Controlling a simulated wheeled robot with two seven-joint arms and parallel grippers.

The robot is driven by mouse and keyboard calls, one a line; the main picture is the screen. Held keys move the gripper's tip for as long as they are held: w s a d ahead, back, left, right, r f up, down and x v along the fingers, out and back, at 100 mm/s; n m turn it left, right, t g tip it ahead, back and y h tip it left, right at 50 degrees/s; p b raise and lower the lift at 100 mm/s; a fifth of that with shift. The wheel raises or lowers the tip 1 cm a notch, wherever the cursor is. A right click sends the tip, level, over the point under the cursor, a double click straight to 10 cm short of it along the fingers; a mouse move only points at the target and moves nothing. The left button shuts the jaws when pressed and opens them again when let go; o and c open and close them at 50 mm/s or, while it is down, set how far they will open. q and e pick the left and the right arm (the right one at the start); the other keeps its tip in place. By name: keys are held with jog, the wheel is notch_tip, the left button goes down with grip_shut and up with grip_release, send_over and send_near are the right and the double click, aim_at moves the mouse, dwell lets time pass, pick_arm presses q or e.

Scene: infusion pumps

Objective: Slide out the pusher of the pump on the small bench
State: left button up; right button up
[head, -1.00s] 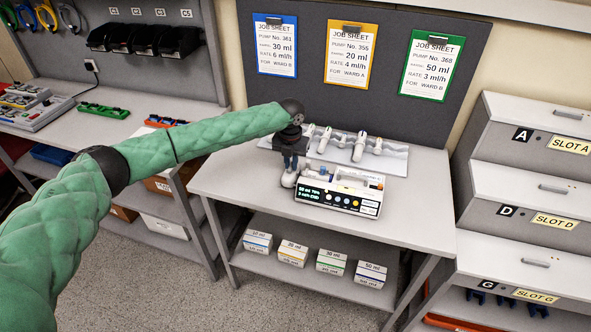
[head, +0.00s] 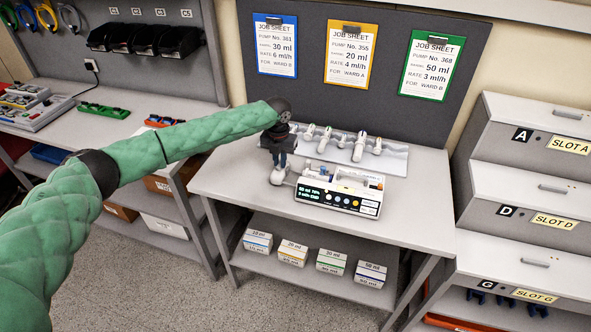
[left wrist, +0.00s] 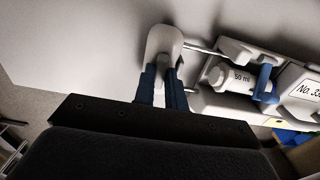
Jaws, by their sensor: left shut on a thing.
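The pump (head: 338,197) lies on the small bench (head: 420,210), its lit screen facing the front. It also shows in the left wrist view (left wrist: 232,100), with a barrel marked 50 ml (left wrist: 238,79) and a blue clamp on it. The pusher (left wrist: 163,43) is a pale rounded block on thin rods, standing out from the pump's left end; in the head view it is a pale knob (head: 278,177). My left gripper (head: 280,163) points down over it, and its blue fingers (left wrist: 164,82) are shut on the pusher. My right gripper is not in view.
A pale tray with several syringes (head: 358,148) lies behind the pump. Three job sheets (head: 352,54) hang on the dark board. Several boxes (head: 292,253) stand on the shelf below. Drawers (head: 525,175) stand at the right. The bench's right front is clear.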

pick_arm(q)
jog(key=shift+w+a, duration=0.15)
jog(key=shift+a, duration=0.4)
jog(key=shift+w+a, duration=0.2)
jog(key=shift+a, duration=0.4)
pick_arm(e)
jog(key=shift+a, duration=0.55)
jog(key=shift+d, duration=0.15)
